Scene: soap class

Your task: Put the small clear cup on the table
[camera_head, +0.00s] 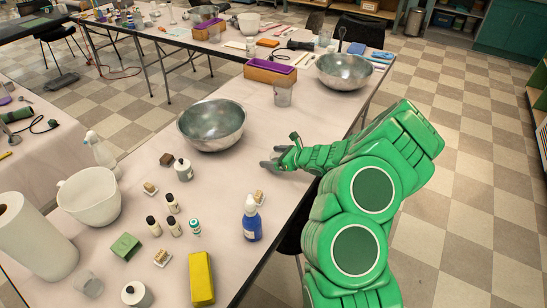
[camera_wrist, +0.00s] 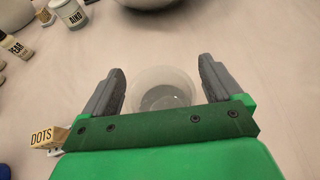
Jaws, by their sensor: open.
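A small clear cup (camera_wrist: 163,90) shows between my fingers in the wrist view, its lower part hidden by the green gripper body. My gripper (camera_wrist: 161,70) is open, with one grey finger on each side of the cup. In the head view my gripper (camera_head: 268,164) is low over the table (camera_head: 225,176), near its right edge, and I cannot make out that cup there. Other clear cups show in the head view: one (camera_head: 283,94) beyond my gripper beside a wooden box, another (camera_head: 88,284) at the lower left.
A metal bowl (camera_head: 212,126) stands left of my gripper, another (camera_head: 344,72) at the far right. A blue bottle (camera_head: 251,220), small bottles, a green block (camera_head: 125,246) and a yellow box (camera_head: 201,279) are nearer. Bare table lies between the metal bowl and blue bottle.

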